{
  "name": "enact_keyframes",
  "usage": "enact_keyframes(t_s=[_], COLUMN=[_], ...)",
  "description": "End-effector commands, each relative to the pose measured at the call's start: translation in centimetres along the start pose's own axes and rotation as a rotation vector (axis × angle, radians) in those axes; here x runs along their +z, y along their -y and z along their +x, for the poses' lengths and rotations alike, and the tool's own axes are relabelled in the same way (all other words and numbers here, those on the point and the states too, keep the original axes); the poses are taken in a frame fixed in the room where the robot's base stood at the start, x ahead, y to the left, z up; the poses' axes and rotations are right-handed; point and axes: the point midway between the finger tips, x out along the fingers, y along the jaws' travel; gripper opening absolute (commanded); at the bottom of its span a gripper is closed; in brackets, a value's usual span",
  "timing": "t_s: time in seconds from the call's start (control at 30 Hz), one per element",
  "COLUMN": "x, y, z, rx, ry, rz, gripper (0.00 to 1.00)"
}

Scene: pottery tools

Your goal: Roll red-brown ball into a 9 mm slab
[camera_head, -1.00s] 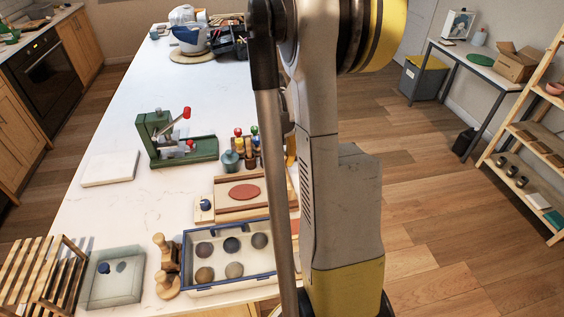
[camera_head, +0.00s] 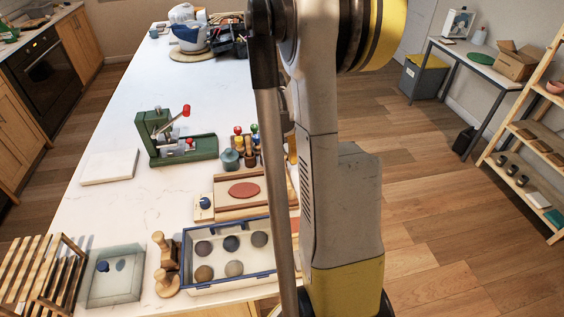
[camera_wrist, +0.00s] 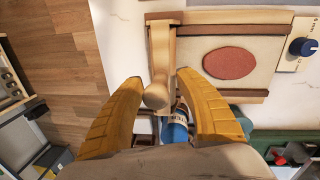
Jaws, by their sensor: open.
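A flat red-brown oval of clay (camera_head: 244,190) lies on a pale board (camera_head: 225,208) with wooden strips along its edges. The clay (camera_wrist: 230,63) also shows in the wrist view, right of centre. My gripper (camera_wrist: 168,88) is open in the wrist view, its two yellow fingers spread. A wooden piece with a rounded knob (camera_wrist: 157,95) stands between the fingers, with a gap on both sides. It joins a wooden bar along the board's edge; I cannot tell whether this is the roller. In the head view my arm hides the gripper.
A blue knob (camera_head: 205,203) sits beside the board. In front is a blue-rimmed tray (camera_head: 186,262) with several balls, beside wooden stamps (camera_head: 166,284). A green press (camera_head: 180,148) and a rack of colourful-handled tools (camera_head: 250,158) stand behind. The counter's left middle is mostly clear.

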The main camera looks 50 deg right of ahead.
Motion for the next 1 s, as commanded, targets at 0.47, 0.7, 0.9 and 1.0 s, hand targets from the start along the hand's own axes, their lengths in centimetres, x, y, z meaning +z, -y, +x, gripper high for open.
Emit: enact_keyframes(t_s=[0.47, 0.7, 0.9, 1.0], x=[0.1, 0.0, 0.0, 0.0], y=[0.0, 0.0, 0.0, 0.0], z=[-7.6, -11.3, -12.1, -12.1], rx=[0.000, 0.000, 0.000, 0.000], ry=[0.000, 0.000, 0.000, 0.000], rz=[-0.001, -0.001, 0.000, 0.000], gripper=[0.41, 0.41, 0.41, 0.41])
